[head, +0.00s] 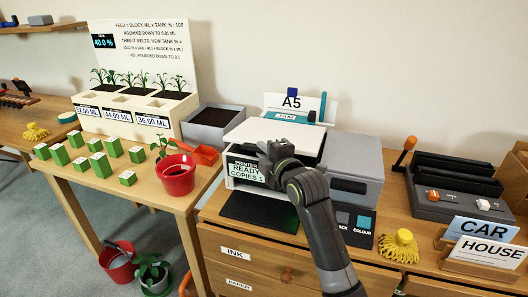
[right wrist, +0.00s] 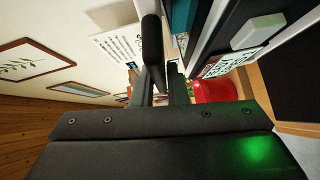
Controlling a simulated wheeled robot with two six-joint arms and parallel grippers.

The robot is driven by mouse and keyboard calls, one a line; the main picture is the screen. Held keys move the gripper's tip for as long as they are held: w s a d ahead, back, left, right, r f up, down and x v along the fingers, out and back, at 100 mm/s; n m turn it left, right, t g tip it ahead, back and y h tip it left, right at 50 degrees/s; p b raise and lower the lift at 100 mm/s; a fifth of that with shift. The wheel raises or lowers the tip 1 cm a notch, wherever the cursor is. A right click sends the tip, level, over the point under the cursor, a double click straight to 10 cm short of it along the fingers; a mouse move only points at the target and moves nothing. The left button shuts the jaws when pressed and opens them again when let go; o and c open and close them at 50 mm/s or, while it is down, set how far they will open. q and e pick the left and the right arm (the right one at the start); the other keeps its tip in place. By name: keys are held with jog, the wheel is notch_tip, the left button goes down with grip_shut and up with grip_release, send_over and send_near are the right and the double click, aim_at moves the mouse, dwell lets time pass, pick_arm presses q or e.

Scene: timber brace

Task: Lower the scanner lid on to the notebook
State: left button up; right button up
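I cannot make out the notebook; anything under the lid is hidden. My right gripper (head: 270,152) is at the lid's front edge, above the printer's READY display; I cannot tell whether it touches the lid. The right wrist view shows its dark fingers (right wrist: 160,92) near each other, but not clearly whether they are closed. My left gripper is not in view.
A dark mat (head: 261,211) lies before the printer. A red pot (head: 176,175) and green blocks (head: 101,165) are left.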

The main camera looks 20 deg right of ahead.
jog(key=o, duration=0.4)
jog(key=shift+c, duration=0.2)
